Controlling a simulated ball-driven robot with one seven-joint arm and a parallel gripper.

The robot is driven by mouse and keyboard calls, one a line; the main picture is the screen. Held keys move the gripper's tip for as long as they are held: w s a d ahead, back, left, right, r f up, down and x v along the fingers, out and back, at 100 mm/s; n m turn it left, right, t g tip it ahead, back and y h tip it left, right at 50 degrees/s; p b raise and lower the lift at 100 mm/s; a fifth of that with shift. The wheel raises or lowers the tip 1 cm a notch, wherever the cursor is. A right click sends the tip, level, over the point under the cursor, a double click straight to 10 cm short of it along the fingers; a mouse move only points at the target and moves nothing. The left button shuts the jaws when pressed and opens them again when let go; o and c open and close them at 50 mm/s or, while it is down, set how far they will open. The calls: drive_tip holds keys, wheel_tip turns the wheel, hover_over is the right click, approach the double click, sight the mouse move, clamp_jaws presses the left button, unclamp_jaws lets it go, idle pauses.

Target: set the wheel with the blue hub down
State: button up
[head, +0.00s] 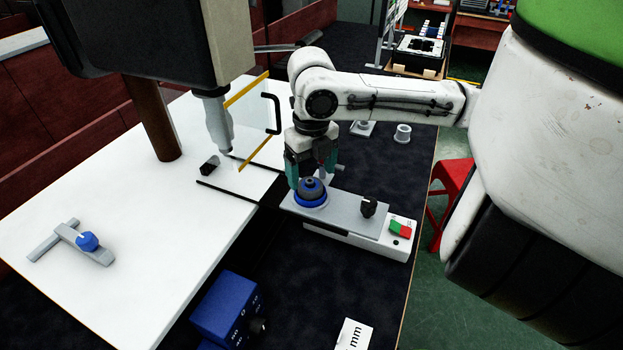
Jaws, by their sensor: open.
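The wheel with the blue hub (311,187) is a small dark grey disc with blue at its centre. It sits on a blue round base (310,201) at the left end of a grey plate (341,207), on a white device. My gripper (310,173) points down right above the wheel, with its teal fingers apart on either side. The fingers are open. Their tips are close to the wheel, and I cannot tell whether they touch it.
The device carries a black knob (368,206) and a red and green switch (400,228). A clear guard (257,115) with yellow edges stands behind left. A white table (120,220) holds a blue-knobbed clamp (86,243). A blue box (227,307) stands in front. White cylinder parts (402,134) lie behind.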

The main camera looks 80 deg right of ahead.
wheel_tip(320, 180, up, 9)
drive_tip(key=shift+f, duration=0.15)
drive_tip(key=shift+c, duration=0.4)
idle(1.0)
